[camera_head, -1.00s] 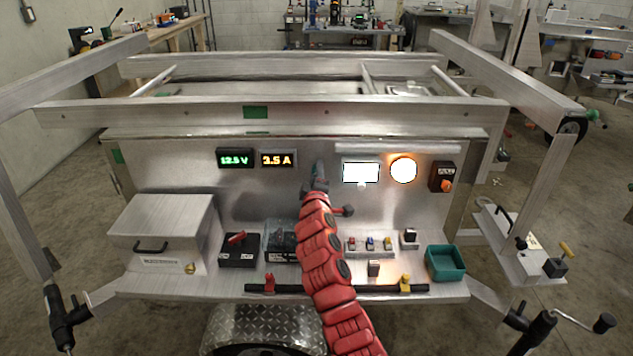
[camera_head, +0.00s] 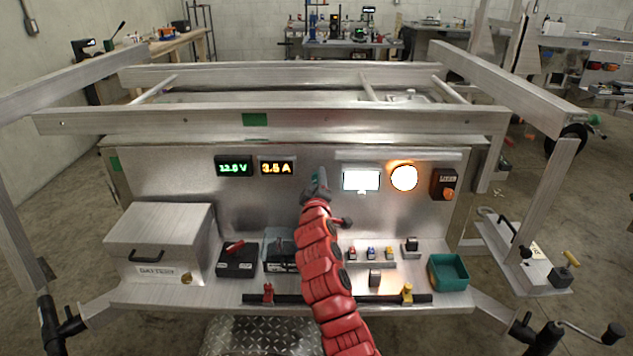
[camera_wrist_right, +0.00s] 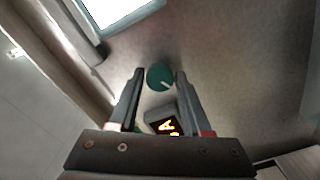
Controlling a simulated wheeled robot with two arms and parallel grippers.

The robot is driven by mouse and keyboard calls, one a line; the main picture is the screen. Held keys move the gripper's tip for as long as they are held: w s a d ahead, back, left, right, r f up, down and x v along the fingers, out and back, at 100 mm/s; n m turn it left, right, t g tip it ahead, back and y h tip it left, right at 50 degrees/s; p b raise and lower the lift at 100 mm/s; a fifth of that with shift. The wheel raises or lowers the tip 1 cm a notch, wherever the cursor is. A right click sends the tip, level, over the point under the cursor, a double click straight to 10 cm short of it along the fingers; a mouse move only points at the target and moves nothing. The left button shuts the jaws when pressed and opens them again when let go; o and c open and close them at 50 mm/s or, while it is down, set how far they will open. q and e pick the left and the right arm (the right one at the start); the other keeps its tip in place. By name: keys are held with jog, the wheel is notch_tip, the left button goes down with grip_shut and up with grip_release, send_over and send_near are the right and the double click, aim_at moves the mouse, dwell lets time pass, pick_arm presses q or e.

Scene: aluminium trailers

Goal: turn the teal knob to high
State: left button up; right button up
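The teal knob (camera_wrist_right: 159,76) is on the metal panel and shows in the right wrist view as a round teal disc with a pale pointer mark. In the head view it is mostly hidden by my right gripper (camera_head: 317,180), which is at the panel between the amber display and the white screen. In the wrist view my right gripper (camera_wrist_right: 158,95) is open, with one finger on each side of the knob. My left gripper is not in view.
A green voltage display (camera_head: 234,166) and an amber current display (camera_head: 277,168) are left of the knob. A white screen (camera_head: 361,179), a glowing round lamp (camera_head: 404,178) and a black box with an orange knob (camera_head: 444,185) are right. A teal tray (camera_head: 449,286) stands on the shelf.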

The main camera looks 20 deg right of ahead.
jog(key=shift+o, duration=1.4)
jog(key=b+v, duration=0.1)
jog(key=v, duration=1.6)
jog(key=shift+s, duration=0.2)
jog(key=shift+a, duration=0.1)
